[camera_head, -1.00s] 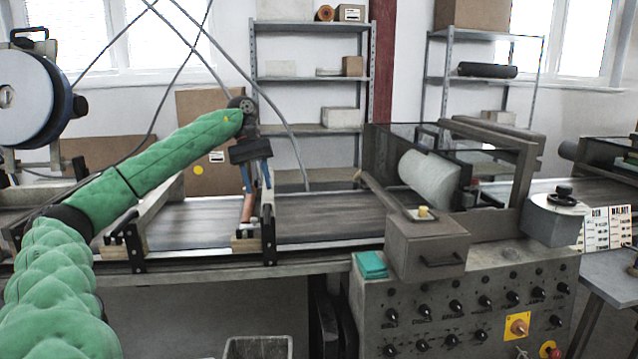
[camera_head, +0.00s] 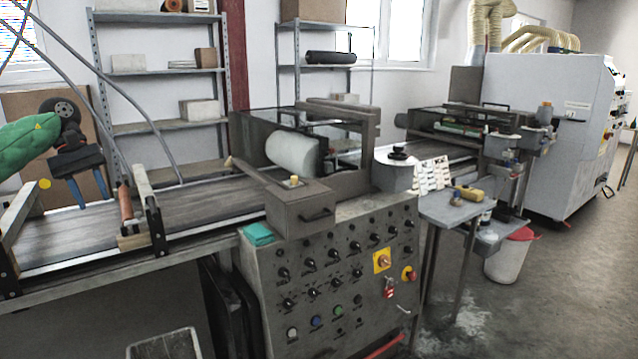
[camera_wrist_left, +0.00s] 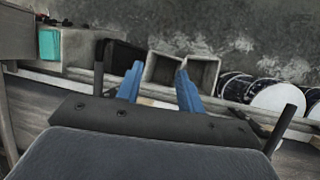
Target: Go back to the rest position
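My left gripper (camera_head: 93,203) has two blue fingers that stand apart with nothing between them. It hangs above the belt of the conveyor (camera_head: 205,203) at the left of the head view, to the left of a reddish-brown roller (camera_head: 126,203). In the left wrist view the same gripper (camera_wrist_left: 158,80) points down, fingers apart and empty. Most of my green left arm is outside the head view. My right gripper does not show in either view.
A control cabinet (camera_head: 335,268) with knobs stands in front of the conveyor, with a teal box (camera_head: 258,234) on its ledge. The wrist view shows open grey bins (camera_wrist_left: 201,72) and round drums (camera_wrist_left: 277,97) below. Wooden rails (camera_head: 150,195) flank the roller.

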